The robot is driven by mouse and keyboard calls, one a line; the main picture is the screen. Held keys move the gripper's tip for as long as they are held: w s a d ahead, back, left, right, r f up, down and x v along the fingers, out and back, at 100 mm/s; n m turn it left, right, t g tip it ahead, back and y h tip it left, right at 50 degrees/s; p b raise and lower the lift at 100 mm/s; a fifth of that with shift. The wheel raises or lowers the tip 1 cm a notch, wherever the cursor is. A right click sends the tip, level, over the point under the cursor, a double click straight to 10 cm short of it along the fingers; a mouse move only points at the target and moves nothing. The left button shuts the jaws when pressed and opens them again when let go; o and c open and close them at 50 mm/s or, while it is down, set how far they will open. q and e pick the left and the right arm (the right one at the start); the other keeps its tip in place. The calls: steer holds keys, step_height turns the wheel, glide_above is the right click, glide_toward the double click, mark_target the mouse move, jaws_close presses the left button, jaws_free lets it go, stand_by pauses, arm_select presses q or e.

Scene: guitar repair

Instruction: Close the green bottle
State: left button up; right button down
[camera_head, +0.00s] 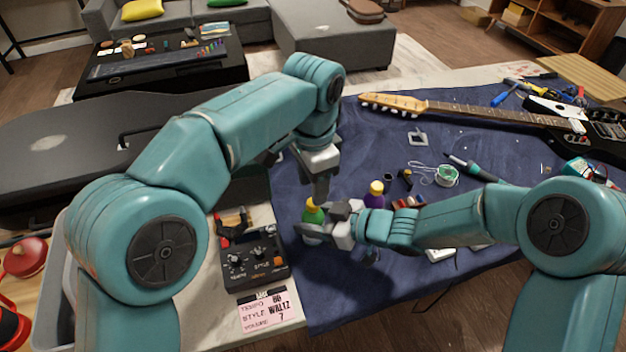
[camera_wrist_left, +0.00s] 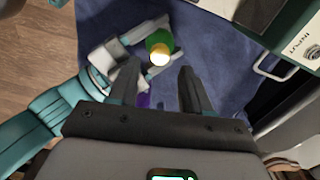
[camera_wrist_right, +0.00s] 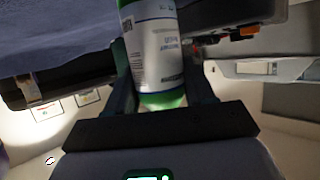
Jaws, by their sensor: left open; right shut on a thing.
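The green bottle (camera_head: 313,217) is held over the blue mat, with a small yellow top (camera_head: 311,201) on it. In the left wrist view the green bottle (camera_wrist_left: 158,39) shows from above with a bright pale yellow top (camera_wrist_left: 160,56). My right gripper (camera_head: 322,232) is shut around its body. In the right wrist view the bottle's white label (camera_wrist_right: 158,55) and green base show between the fingers. My left gripper (camera_head: 321,192) is open, pointing down just above the bottle's top. In the left wrist view its fingers (camera_wrist_left: 157,82) are apart and nothing is between them.
A purple bottle with a yellow cap (camera_head: 376,190) stands just right of the held bottle. A black pedal box (camera_head: 254,262) is at the front left. A solder spool (camera_head: 446,176) and a guitar (camera_head: 470,110) lie on the blue mat (camera_head: 400,280). The mat's front is mostly clear.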

arm_select(q)
steer(key=n, duration=0.2)
steer(key=shift+s+a+r+n, duration=0.15)
steer(key=shift+r+n, duration=0.1)
steer(key=shift+n, duration=0.15)
steer(key=shift+r+n, duration=0.35)
steer(key=shift+n, duration=0.55)
steer(key=shift+r+n, duration=0.7)
steer(key=shift+n, duration=0.5)
steer(key=shift+w+d+r, duration=0.2)
steer(key=shift+r, duration=0.25)
steer(key=shift+f, duration=4.05)
